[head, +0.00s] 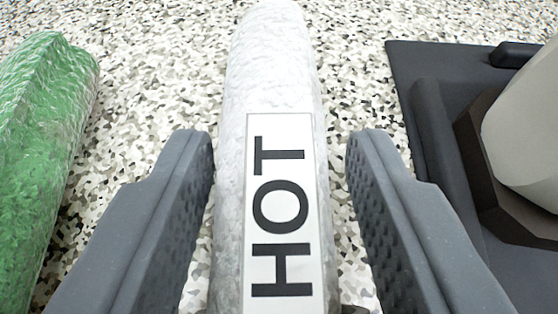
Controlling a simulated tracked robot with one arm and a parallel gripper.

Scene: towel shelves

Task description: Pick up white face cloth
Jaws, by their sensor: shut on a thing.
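The white face cloth (272,70) is a rolled white towel with a label reading HOT. It lies lengthwise up the middle of the head view, and its near end is cut off by the bottom edge. My gripper (280,150) has one dark grey finger on each side of the roll and is shut on it. The left finger is close along the cloth's left side. A narrow strip of surface shows between the upper part of the right finger and the cloth. The roll's underside is hidden.
A green rolled towel (45,130) lies to the left, apart from the left finger. A dark tray-like base (425,75) with a pale rounded object (530,125) stands to the right, close to the right finger. Speckled surface (160,50) shows free beyond the fingers.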

